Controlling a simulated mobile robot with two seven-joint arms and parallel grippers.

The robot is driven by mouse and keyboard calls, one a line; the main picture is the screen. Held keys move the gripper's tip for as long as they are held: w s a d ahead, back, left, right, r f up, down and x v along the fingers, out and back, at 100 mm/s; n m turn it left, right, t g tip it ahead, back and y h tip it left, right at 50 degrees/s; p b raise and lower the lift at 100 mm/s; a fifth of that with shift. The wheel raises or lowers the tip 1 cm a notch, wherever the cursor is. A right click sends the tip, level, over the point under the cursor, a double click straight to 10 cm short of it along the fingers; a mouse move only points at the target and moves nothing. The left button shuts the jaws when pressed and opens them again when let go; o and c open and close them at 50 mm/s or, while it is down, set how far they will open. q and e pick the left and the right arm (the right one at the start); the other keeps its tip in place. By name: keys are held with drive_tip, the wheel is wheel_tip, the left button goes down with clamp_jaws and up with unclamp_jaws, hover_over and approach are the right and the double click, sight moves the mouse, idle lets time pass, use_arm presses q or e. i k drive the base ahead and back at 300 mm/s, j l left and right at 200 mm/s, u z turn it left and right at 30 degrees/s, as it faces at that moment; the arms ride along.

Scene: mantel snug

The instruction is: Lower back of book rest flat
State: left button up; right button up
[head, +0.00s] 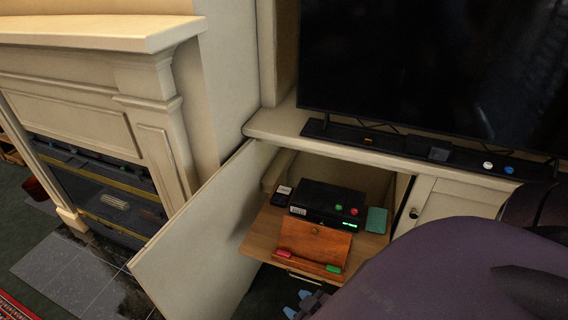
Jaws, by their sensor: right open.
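The wooden book rest (314,241) stands on a pull-out shelf (262,236) in the open cabinet under the television. Its reddish-brown back panel is raised and tilted, with a small round spot near its top. A red piece and a green piece sit on its front ledge. My right gripper (299,304) is at the bottom of the view, below and in front of the book rest and apart from it. It is open, and part of it is hidden behind my own purple arm. My left gripper is not in view.
A black box (328,202) with red and green knobs stands right behind the book rest. A small dark device (282,196) is to its left, a teal block (376,219) to its right. The open cabinet door (205,240) stands left. A television (430,70) is above.

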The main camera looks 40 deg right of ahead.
sight(323, 245)
drive_tip(key=i+j+u, duration=0.15)
drive_tip(key=j+u, duration=0.2)
drive_tip(key=i+j+u, duration=0.55)
drive_tip(key=i+j, duration=0.15)
drive_tip(key=i+j+u, duration=0.2)
drive_tip(key=i, duration=0.3)
drive_tip(key=i+z, duration=0.25)
drive_tip(key=z, duration=0.15)
drive_tip(key=i+z, duration=0.25)
drive_tip(key=z, duration=0.15)
drive_tip(key=i+j+z, duration=0.15)
drive_tip(key=z, duration=0.25)
drive_tip(key=i+z, duration=0.15)
drive_tip(key=z, duration=0.3)
drive_tip(key=i+z, duration=0.1)
drive_tip(key=z, duration=0.4)
drive_tip(key=i+j+z, duration=0.15)
drive_tip(key=z, duration=0.3)
drive_tip(key=i+z, duration=0.1)
drive_tip(key=z, duration=0.35)
drive_tip(key=i+j+z, duration=0.1)
drive_tip(key=z, duration=0.35)
drive_tip(key=j+z, duration=0.1)
drive_tip(key=z, duration=0.35)
drive_tip(key=i+j+z, duration=0.2)
drive_tip(key=z, duration=0.15)
drive_tip(key=i+j+z, duration=0.2)
drive_tip(key=z, duration=0.2)
drive_tip(key=i+j+z, duration=0.15)
drive_tip(key=j+z, duration=0.2)
